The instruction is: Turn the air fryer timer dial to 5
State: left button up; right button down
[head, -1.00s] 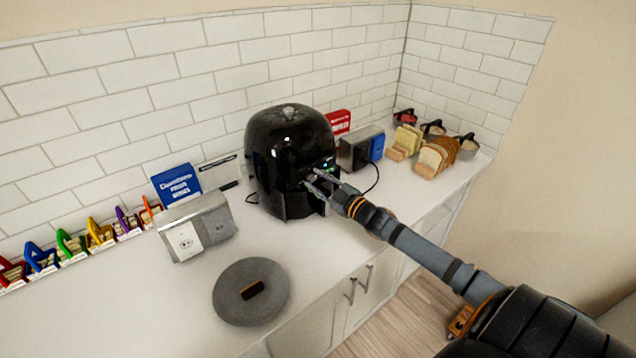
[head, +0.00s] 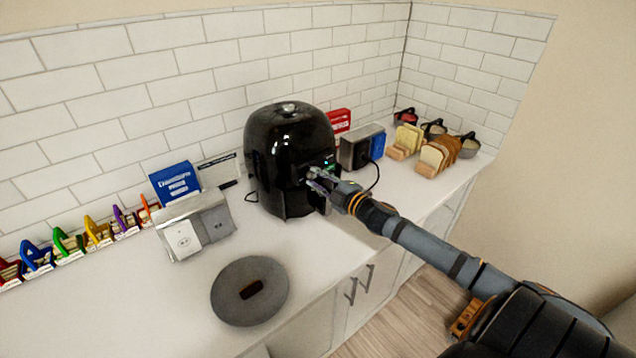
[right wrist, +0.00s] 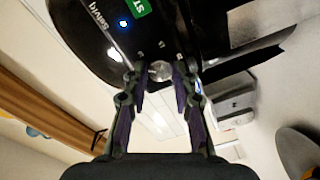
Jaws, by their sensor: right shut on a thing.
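The black air fryer (head: 285,150) stands upright on the counter against the tiled wall. It also shows in the right wrist view (right wrist: 98,38), with a blue light and a green label on its front. The round silver timer dial (right wrist: 160,71) sits on that front, between my right fingertips. My right gripper (head: 314,179) is at the front of the air fryer, shut on the dial; it also shows in the right wrist view (right wrist: 160,80). The dial's setting is too small to read. My left gripper is in neither view.
Bread slices (head: 432,160) stand further right. Open counter lies at front left.

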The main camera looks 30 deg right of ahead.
jog(key=n+b, duration=0.3)
jog(key=n, duration=0.1)
jog(key=shift+f, duration=0.15)
jog(key=shift+a+n+h+b, duration=0.1)
jog(key=shift+n+h+b, duration=0.3)
jog(key=shift+n+b, duration=0.8)
jog(key=shift+r+n, duration=0.2)
jog(key=shift+n, duration=0.2)
jog(key=c, duration=1.1)
grip_release()
jog(key=shift+o, duration=0.2)
